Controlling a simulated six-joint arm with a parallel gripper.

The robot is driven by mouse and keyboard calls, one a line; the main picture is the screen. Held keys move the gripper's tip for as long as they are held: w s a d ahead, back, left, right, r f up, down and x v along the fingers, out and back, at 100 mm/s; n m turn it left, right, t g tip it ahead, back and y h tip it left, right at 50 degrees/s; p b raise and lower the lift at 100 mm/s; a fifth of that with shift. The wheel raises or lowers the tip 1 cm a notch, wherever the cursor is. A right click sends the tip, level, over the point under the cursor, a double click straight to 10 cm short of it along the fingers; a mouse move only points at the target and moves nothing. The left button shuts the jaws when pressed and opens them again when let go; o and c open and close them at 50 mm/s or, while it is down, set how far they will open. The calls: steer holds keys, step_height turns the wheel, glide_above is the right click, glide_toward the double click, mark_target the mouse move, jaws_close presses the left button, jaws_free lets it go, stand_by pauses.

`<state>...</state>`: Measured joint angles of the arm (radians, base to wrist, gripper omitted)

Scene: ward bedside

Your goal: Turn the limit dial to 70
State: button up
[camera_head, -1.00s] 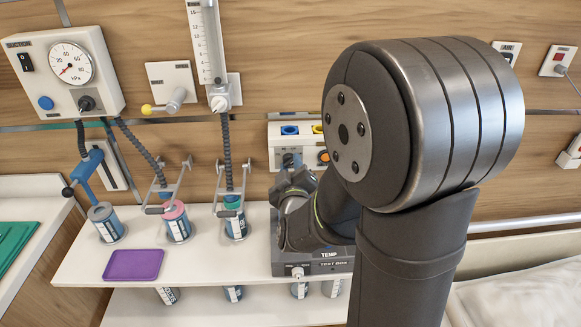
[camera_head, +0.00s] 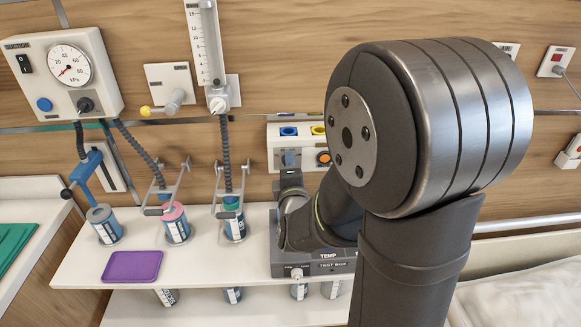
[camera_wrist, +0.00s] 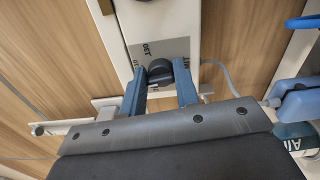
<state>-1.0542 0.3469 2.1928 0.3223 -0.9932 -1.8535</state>
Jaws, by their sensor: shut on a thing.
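In the wrist view, a black dial (camera_wrist: 182,72) stands out from a light panel with a grey scale plate (camera_wrist: 150,48). The plate bears printed numbers that appear upside down or turned, one looking like 130. My gripper (camera_wrist: 162,95) has its two blue fingers shut on the dial, one on each side. The dial's pointer and exact setting cannot be read. In the head view my own arm covers most of the area near my gripper, so its fingers and the dial are not clear there.
A suction unit (camera_head: 105,45) with a gauge hangs at left. Several labelled canisters (camera_head: 175,222) stand on the white shelf (camera_head: 200,268), beside a purple tray (camera_head: 132,266). A grey test box (camera_head: 345,267) sits below my arm. A bed (camera_head: 520,290) lies at right.

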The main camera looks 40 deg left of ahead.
steer(key=n, duration=1.2)
steer(key=shift+s+a+r, duration=0.1)
steer(key=shift+r, duration=0.1)
stand_by(0.4)
steer(key=o, duration=0.9)
steer(key=shift+o, duration=0.2)
steer(key=shift+s, duration=0.1)
steer(key=v, duration=1.2)
